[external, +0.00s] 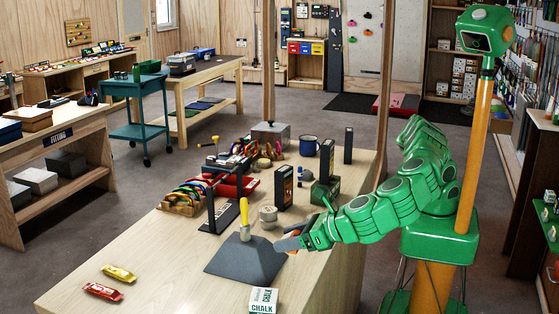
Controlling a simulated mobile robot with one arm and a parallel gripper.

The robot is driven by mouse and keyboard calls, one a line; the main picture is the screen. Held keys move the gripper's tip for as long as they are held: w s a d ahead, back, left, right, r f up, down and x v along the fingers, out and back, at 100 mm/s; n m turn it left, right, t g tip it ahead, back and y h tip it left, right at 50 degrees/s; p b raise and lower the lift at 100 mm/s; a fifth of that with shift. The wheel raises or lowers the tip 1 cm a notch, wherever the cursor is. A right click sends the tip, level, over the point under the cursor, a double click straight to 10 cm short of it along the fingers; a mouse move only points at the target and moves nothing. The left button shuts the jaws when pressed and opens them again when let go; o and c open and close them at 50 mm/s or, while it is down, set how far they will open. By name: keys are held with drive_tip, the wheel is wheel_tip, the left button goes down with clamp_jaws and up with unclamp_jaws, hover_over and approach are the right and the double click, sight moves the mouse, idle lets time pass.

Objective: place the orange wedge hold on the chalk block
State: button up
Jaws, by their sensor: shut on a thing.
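The chalk block (263,300) is a white block with green "CHALK" lettering at the front edge of the wooden table. My gripper (287,244) is above the table, behind and slightly right of the chalk block and apart from it. It is shut on the orange wedge hold (292,252). Only small orange parts of the hold show around the grey fingers; the rest is hidden by my gripper.
A dark grey sloped block (245,265) lies left of my gripper, with a yellow-handled tool (244,212) upright at its top. A tan spool (268,216) and dark boxes (284,188) stand behind. Yellow (118,273) and red (103,291) items lie front left. The table between is clear.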

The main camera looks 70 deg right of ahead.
drive_tip(key=shift+w+a+f, duration=0.8)
drive_tip(key=shift+a+f, duration=0.1)
drive_tip(key=shift+a, duration=0.65)
hover_over(264, 296)
drive_tip(key=shift+s+d+f, duration=0.1)
drive_tip(key=shift+d+f, duration=0.05)
drive_tip(key=shift+f, duration=1.05)
drive_tip(key=shift+s+d+f, duration=0.1)
drive_tip(key=shift+d+f, duration=0.05)
drive_tip(key=shift+f, duration=1.05)
drive_tip(key=shift+w+a+f, duration=0.15)
drive_tip(key=shift+a+f, duration=0.05)
drive_tip(key=shift+f, duration=1.7)
drive_tip(key=o, duration=1.2)
drive_tip(key=shift+f, duration=0.15)
drive_tip(key=shift+c, duration=0.2)
